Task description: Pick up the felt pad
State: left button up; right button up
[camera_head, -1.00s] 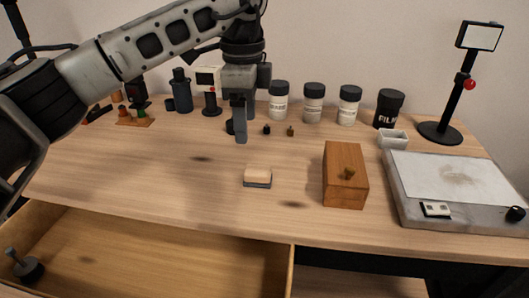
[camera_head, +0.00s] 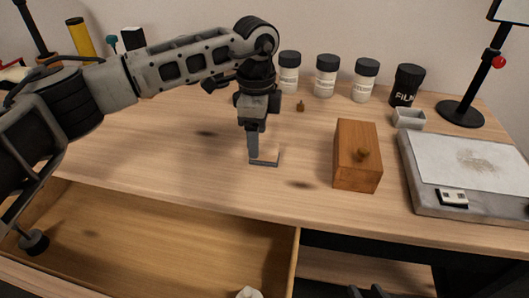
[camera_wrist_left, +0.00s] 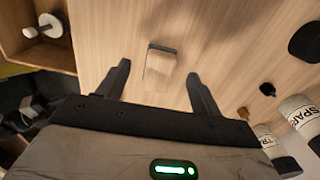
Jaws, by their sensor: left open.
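The felt pad (camera_head: 267,162) is a small block with a pale top and a grey lower layer, lying on the wooden table; in the head view my gripper partly covers it. My left gripper (camera_head: 255,152) is open and pointing down over the pad. In the left wrist view the pad (camera_wrist_left: 160,63) lies between and just beyond the two spread fingers (camera_wrist_left: 158,72), with no finger clearly touching it. Two dark tips, probably my right gripper (camera_head: 367,292), show at the bottom edge of the head view, mostly cut off.
A flat grey device (camera_head: 470,175) lies farther right. Several white jars (camera_head: 325,78) and a black film canister (camera_head: 407,86) line the back. An open drawer (camera_head: 170,245) is at the front.

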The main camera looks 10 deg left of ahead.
pick_arm(q)
jog(key=f, duration=0.4)
jog(key=shift+a, duration=0.2)
jog(key=c, duration=1.1)
jog(key=shift+o, duration=0.2)
jog(key=shift+r, duration=0.15)
jog(key=shift+r, duration=0.25)
notch_tip(320, 180, up, 2)
jog(key=shift+w+r, duration=0.1)
jog(key=shift+r, duration=0.1)
jog(key=s+d+r, duration=0.6)
jog(key=s+r, duration=0.4)
jog(key=s, duration=0.2)
jog(key=shift+s, duration=0.4)
jog(key=shift+f, duration=0.1)
